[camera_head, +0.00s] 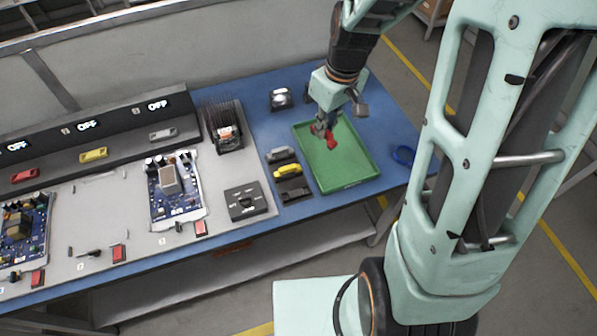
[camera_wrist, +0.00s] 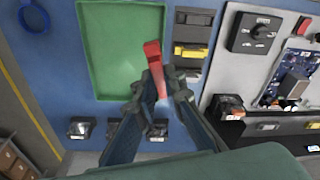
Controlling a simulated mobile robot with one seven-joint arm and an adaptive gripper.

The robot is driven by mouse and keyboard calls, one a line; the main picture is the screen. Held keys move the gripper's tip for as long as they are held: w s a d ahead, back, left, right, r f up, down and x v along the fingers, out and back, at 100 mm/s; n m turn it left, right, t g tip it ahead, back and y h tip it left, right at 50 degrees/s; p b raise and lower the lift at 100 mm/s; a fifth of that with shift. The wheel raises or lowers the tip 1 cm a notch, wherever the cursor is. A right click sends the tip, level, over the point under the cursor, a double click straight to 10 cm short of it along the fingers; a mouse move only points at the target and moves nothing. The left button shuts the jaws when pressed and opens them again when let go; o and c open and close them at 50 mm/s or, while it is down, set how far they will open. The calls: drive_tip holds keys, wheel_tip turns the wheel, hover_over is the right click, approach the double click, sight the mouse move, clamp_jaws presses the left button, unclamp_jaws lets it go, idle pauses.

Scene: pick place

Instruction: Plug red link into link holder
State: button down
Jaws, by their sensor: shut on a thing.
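The red link (camera_head: 330,138) is between the fingers of my gripper (camera_head: 322,128), over the green tray (camera_head: 346,181). In the wrist view the red link (camera_wrist: 153,55) sticks out past the fingertips of my gripper (camera_wrist: 160,92), which is shut on it. It looks held above the tray's holder-side edge; its exact height is hard to tell. The link holder (camera_head: 296,193) is left of the tray in the head view. It carries a grey link (camera_head: 281,155) and a yellow link (camera_head: 288,171). The holder (camera_wrist: 193,33) is right of the red link in the wrist view.
A blue ring (camera_head: 403,155) lies right of the tray. A black box with a knob (camera_head: 245,201), a rack with upright pins (camera_head: 226,125) and circuit boards (camera_head: 175,188) stand to the left. A small lamp-like unit (camera_head: 280,98) sits at the back. The tray is otherwise empty.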

drive_tip(key=s+a+f+n+g+b, duration=0.1)
drive_tip(key=s+a+f+n+b, duration=0.1)
drive_tip(key=a+f+n, duration=0.3)
drive_tip(key=s+a+f+n+g+b, duration=0.1)
drive_tip(key=s+a+f+n+b, duration=0.2)
drive_tip(key=n, duration=0.5)
drive_tip(key=n+b, duration=0.1)
drive_tip(key=b, duration=0.2)
hover_over(295, 193)
drive_tip(key=shift+y, duration=0.4)
drive_tip(key=shift+w+d+f, duration=0.1)
drive_tip(key=shift+f, duration=1.65)
drive_tip(key=shift+d+f, duration=0.1)
drive_tip(key=shift+f, duration=1.6)
drive_tip(key=shift+f+b, duration=0.85)
drive_tip(key=shift+f, duration=0.05)
drive_tip(key=c, duration=1.3)
unclamp_jaws()
drive_tip(key=shift+r, duration=0.1)
wheel_tip(295, 193, up, 7)
drive_tip(key=p, duration=0.5)
drive_tip(key=shift+p, duration=0.35)
